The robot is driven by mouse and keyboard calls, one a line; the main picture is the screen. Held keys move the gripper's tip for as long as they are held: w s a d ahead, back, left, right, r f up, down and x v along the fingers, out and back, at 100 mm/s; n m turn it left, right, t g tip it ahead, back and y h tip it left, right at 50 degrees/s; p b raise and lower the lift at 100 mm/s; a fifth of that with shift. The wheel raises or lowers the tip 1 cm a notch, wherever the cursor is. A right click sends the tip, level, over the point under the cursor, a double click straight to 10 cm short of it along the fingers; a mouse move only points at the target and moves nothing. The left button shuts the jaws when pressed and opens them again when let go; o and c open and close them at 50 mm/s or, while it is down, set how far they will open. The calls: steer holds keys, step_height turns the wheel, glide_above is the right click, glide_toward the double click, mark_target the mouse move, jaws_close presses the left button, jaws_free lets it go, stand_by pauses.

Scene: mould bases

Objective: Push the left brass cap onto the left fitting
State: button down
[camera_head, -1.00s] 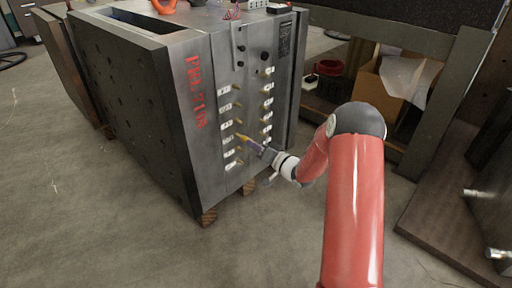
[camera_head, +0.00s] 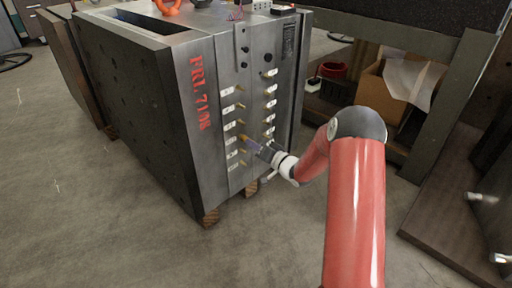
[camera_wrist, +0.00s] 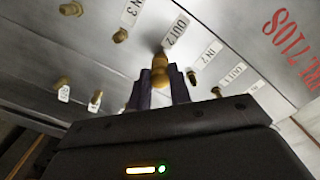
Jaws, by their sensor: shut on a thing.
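My gripper (camera_head: 247,140) is at the left column of brass fittings on the steel mould base's front face. In the wrist view its two dark purple fingers (camera_wrist: 160,96) are closed around a brass cap (camera_wrist: 160,76). The cap stands out from the panel, with its far end at or very near the panel beside the "OUT 2" label (camera_wrist: 175,29). The fitting there is hidden behind the cap, so I cannot tell how far the cap sits on it. In the head view the cap is tiny and mostly covered by the fingers.
More brass fittings stand close by, such as one (camera_wrist: 120,35) left of the cap and one (camera_wrist: 192,78) right of it. A second column of fittings (camera_head: 269,104) runs along the right. The mould base (camera_head: 130,110) rests on wooden blocks. Open floor lies in front.

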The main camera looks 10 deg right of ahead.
steer(key=shift+w+a, duration=0.3)
steer(key=shift+w, duration=0.15)
stand_by(0.6)
steer(key=c, duration=0.8)
jaws_free()
steer(key=v, duration=0.7)
stand_by(0.4)
